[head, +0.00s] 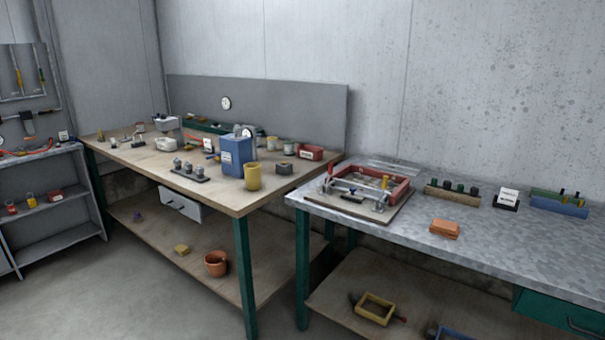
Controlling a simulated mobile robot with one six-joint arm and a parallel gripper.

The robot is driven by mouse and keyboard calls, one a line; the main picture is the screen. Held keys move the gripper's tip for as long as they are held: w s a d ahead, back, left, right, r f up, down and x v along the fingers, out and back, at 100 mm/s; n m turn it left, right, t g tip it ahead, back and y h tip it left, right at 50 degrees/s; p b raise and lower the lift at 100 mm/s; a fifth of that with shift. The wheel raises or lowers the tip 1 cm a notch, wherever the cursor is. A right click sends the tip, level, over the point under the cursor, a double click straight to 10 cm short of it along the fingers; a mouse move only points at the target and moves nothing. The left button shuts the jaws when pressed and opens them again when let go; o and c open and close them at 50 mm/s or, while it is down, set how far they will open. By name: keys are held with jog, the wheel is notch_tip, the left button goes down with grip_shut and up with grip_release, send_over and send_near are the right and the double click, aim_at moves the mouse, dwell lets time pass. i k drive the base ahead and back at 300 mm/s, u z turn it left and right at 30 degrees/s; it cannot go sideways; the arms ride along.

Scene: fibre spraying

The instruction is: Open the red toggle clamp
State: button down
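A clamping fixture (396,215) sits on a flat board near the left end of the grey metal-topped bench. It carries a red frame (396,194) and metal bars. A small red upright piece (328,175) at its left rear may be the red toggle clamp's handle. A yellow upright piece (385,182) stands toward its right. The parts are too small to tell whether the clamp is open or shut. My gripper is not in view.
An orange block (445,229) lies right of the fixture, with bare bench top around it. Racks (452,190) stand behind it. The wooden bench (225,203) at left holds a blue canister (236,156), a yellow cup (253,176) and tools. Open floor (130,305) lies front left.

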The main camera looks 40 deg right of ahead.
aim_at(330, 168)
jog(key=z, duration=0.7)
jog(key=k, duration=0.1)
jog(key=u, duration=1.75)
jog(key=k, duration=1.3)
jog(key=z, duration=0.45)
jog(key=i, duration=0.45)
jog(key=z, duration=0.7)
jog(key=i, duration=1.2)
jog(key=u, duration=0.05)
